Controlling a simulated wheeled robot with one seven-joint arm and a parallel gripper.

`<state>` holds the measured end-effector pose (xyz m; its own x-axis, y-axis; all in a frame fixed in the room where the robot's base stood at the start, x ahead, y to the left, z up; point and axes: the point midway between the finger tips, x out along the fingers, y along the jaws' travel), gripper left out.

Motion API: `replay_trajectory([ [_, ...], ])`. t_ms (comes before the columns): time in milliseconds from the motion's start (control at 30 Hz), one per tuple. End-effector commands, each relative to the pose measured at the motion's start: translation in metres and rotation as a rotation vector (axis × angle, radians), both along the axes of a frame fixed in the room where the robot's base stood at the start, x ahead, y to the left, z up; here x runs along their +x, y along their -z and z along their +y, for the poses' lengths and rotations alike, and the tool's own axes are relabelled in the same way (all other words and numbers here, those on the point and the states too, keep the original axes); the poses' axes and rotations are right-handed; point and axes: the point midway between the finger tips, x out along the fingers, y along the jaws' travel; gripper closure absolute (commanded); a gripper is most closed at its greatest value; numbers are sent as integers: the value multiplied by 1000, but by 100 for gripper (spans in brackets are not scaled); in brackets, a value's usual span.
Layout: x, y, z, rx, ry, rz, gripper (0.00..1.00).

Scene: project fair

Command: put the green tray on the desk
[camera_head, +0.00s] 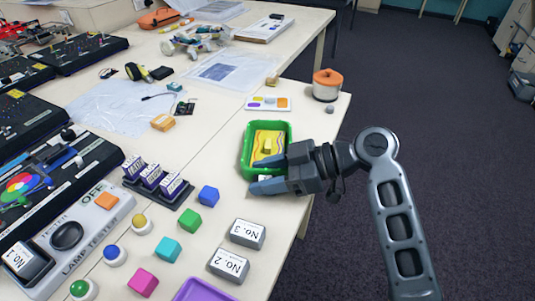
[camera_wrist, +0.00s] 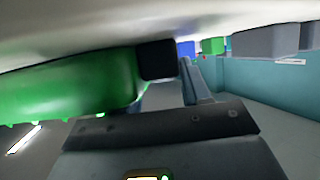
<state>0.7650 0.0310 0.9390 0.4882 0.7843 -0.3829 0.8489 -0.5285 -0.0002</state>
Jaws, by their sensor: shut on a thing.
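The green tray (camera_head: 247,147) is at the right part of the white desk (camera_head: 215,130), with a yellow item (camera_head: 266,139) inside it. My gripper (camera_head: 266,174) comes in from the right and is shut on the tray's near end, one finger over the inside and one outside. The fingers hide part of that end. In the wrist view the green tray (camera_wrist: 70,85) fills the left side, close to the pale desk surface. I cannot tell whether it rests on the desk or is held just above it.
A white palette card (camera_head: 268,103) and an orange-lidded pot (camera_head: 327,84) lie beyond the tray. Blocks marked No. 3 (camera_head: 248,233) and No. 2 (camera_head: 228,265), coloured cubes and a purple tray (camera_head: 205,291) are nearer. The desk's right edge is close to my gripper.

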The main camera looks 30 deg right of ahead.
Motion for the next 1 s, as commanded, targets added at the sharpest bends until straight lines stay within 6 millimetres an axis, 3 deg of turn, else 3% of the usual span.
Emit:
replay_trajectory([
  [400,0,-1,0,0,0,-2,100],
  [733,0,-5,0,-1,0,-3,100],
  [1000,1,-27,0,-2,0,-6,100],
])
